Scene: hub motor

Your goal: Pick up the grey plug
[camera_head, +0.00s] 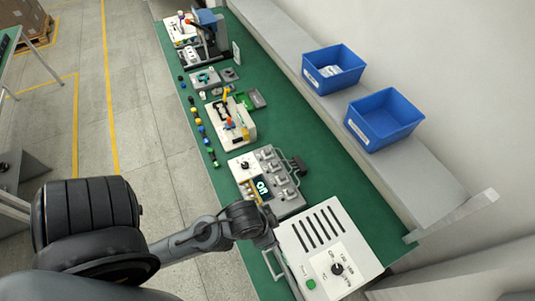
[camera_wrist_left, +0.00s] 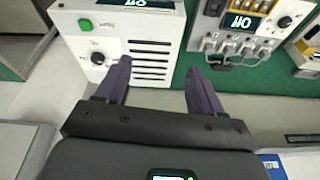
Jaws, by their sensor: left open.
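Several grey plugs (camera_head: 279,179) sit in a row on a white and grey control box (camera_head: 245,175) with a lit display. In the left wrist view the grey plugs (camera_wrist_left: 231,48) show at the upper right, along the lower edge of that box. I cannot tell which one is the task's plug. My left gripper (camera_wrist_left: 158,78) is open and empty, its two dark fingers apart over the edge of a white slotted box (camera_wrist_left: 150,28). The plugs lie to the right of the fingers in that view. In the head view the left fingertips cannot be made out. My right gripper is not in view.
The white slotted box (camera_head: 353,245) stands at the near end of the green bench (camera_head: 345,187). Two blue bins (camera_head: 386,118) (camera_head: 333,68) rest on the grey ledge at the right. Small coloured parts and fixtures line the bench farther away.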

